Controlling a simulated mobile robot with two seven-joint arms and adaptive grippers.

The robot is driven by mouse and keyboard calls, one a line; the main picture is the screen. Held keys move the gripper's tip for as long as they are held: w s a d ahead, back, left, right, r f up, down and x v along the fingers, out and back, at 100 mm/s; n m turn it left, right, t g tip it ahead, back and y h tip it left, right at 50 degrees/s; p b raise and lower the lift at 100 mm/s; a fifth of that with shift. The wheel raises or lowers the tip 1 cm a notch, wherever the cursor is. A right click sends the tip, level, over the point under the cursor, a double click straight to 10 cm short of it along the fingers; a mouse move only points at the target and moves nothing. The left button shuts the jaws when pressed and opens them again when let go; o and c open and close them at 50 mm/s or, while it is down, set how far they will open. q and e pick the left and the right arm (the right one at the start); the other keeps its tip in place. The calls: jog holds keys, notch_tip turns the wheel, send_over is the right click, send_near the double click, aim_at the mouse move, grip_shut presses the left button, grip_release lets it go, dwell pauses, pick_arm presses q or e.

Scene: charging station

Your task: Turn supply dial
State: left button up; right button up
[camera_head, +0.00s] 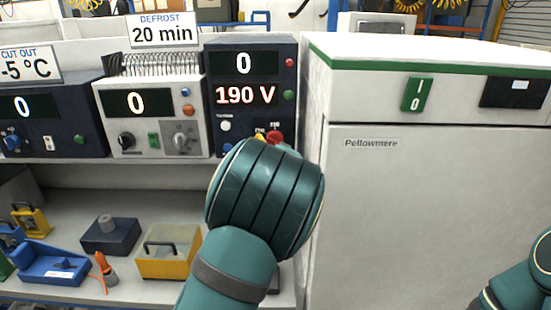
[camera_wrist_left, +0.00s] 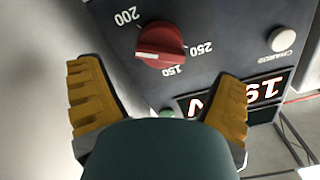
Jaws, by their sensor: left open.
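The supply dial is a red knob with a white mark. In the left wrist view the dial (camera_wrist_left: 161,45) lies between and beyond my fingertips, with 150, 200 and 250 printed around it; its white mark lies on its left part. In the head view a little of the red dial (camera_head: 276,136) shows above my arm, on the dark supply unit (camera_head: 225,80) reading 0 and 190 V. My left gripper (camera_wrist_left: 158,72) is open, its yellow fingers on either side of the dial's position; I see no contact. In the head view my arm mostly hides it. My right gripper is out of view.
A white Pellowmere cabinet (camera_head: 430,210) with a green switch (camera_head: 417,95) stands right of the supply unit. A light grey unit (camera_head: 150,105) stands to its left. The shelf below holds a yellow box (camera_head: 168,264) and a blue tool (camera_head: 55,265).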

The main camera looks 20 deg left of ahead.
aim_at(275, 143)
pick_arm(q)
jog(key=v, duration=0.6)
jog(key=shift+s, duration=0.25)
jog(key=w+a+n, duration=0.1)
jog(key=w, duration=0.2)
jog(key=w+a+n+p, duration=0.1)
jog(key=w+n, duration=0.1)
jog(key=w, duration=0.2)
jog(key=w+a+n, duration=0.1)
jog(key=w+n, duration=0.1)
jog(key=w, duration=0.2)
jog(key=shift+w+a+f+p, duration=0.1)
jog(key=shift+w+a+p, duration=0.15)
jog(key=shift+p, duration=0.1)
dwell(0.4)
jog(key=c, duration=1.2)
